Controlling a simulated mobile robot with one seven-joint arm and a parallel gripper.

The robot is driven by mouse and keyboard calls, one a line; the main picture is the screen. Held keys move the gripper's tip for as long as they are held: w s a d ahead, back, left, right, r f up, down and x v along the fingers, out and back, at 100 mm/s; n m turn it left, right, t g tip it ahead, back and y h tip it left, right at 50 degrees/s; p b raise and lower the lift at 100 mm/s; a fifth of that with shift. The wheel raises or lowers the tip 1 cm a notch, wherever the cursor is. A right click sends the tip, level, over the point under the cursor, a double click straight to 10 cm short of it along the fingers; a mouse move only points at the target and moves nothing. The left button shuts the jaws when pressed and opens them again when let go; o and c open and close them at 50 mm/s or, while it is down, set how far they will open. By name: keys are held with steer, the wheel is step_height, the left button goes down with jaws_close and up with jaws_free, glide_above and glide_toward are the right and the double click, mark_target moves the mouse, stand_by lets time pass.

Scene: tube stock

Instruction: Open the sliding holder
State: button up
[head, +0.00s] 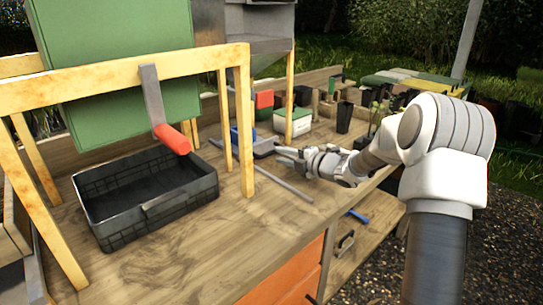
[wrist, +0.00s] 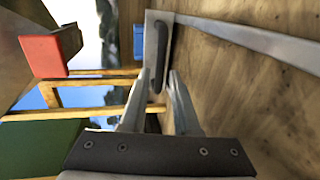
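The sliding holder appears to be the grey metal piece (head: 262,148) on the workbench, in front of my gripper (head: 280,153) in the head view. In the wrist view it shows as a pale plate (wrist: 150,28) with a dark elongated handle (wrist: 160,58). A long flat grey rail (wrist: 245,38) runs from it to the right; the head view also shows a thin grey rail (head: 285,185). My gripper (wrist: 158,78) is open in the wrist view, with its two fingers apart on either side of the handle's near end. Whether they touch it I cannot tell.
A black crate (head: 150,232) stands at left under a yellow frame (head: 240,125). A white box with a green lid (head: 292,122) and a dark cup (head: 344,117) stand behind. The bench front is clear.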

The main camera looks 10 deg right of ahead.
mark_target(273, 153)
steer(key=x, duration=0.5)
steer(key=shift+w+a+f, duration=0.1)
jaws_close()
stand_by(1.3)
